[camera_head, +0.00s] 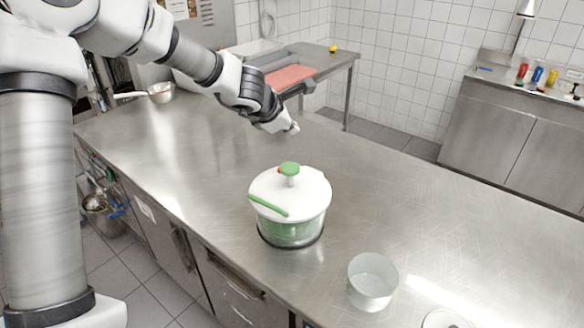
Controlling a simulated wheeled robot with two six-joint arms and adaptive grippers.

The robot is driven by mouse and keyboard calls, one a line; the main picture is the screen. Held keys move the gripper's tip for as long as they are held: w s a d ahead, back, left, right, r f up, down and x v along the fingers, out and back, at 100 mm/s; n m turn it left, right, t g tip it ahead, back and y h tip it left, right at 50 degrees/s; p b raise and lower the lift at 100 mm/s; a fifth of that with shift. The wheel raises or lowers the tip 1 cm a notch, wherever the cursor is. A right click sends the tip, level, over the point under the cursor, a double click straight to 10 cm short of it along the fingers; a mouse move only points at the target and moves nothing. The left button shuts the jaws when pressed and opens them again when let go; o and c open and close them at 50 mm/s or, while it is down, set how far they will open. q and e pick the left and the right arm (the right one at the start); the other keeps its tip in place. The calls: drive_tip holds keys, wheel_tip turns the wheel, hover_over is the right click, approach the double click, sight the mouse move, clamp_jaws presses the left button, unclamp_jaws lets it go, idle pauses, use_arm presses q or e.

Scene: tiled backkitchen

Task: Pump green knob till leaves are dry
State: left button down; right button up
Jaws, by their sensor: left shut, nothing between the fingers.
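A salad spinner (309,200) with a white lid and a clear bowl stands upright on the steel counter. Its green knob (289,168) sticks up from the middle of the lid on a short pale stem. A green handle (267,206) lies along the lid's front left. Something green shows dimly through the bowl wall; I cannot tell how wet the leaves are. My left gripper (292,128) is shut and empty, above and behind the knob, apart from it. My right gripper is not in view.
A clear empty-looking container (372,281) stands right of the spinner, near a white round item (447,319) at the bottom edge. The steel counter (420,215) is clear to the right. A pan (160,93) sits at the back left. A red board (290,76) lies behind.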

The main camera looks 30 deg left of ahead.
sight(288, 169)
use_arm(q)
drive_tip(key=f+b, duration=0.7)
drive_tip(key=f, duration=0.1)
drive_tip(key=shift+a+f+b, duration=0.15)
drive_tip(key=shift+a+b, duration=0.05)
drive_tip(key=shift+b, duration=0.15)
drive_tip(key=shift+f, duration=0.15)
drive_tip(key=shift+a, duration=0.1)
idle(0.7)
drive_tip(key=shift+f+b, duration=0.4)
drive_tip(key=shift+f+b, duration=1.7)
drive_tip(key=shift+f, duration=0.1)
idle(1.3)
drive_tip(key=shift+r, duration=0.1)
drive_tip(key=shift+r+p, duration=2.1)
drive_tip(key=shift+p, duration=0.25)
